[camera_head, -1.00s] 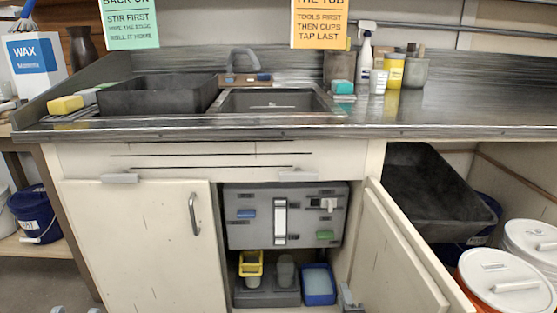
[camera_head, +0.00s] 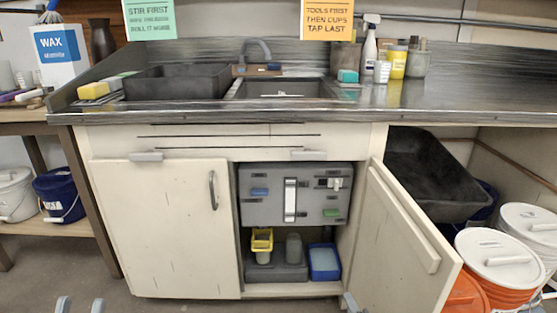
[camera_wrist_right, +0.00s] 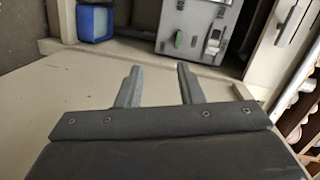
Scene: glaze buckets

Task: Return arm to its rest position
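My left gripper (camera_head: 80,305) shows only as two grey fingertips at the bottom left edge of the head view, apart with nothing between them. My right gripper (camera_head: 350,302) shows at the bottom edge, near the lower part of the open cabinet door (camera_head: 405,245). In the right wrist view, its two fingers (camera_wrist_right: 158,87) are spread and empty. A pale flat surface (camera_wrist_right: 60,95) lies behind them. Most of both arms is out of view.
The cabinet holds a grey panel (camera_head: 265,208), a yellow container (camera_head: 262,241) and a blue bin (camera_head: 324,262). A closed door (camera_head: 160,230) is at left. Lidded buckets (camera_head: 495,255) stand at right. Bare floor (camera_head: 190,306) shows in front.

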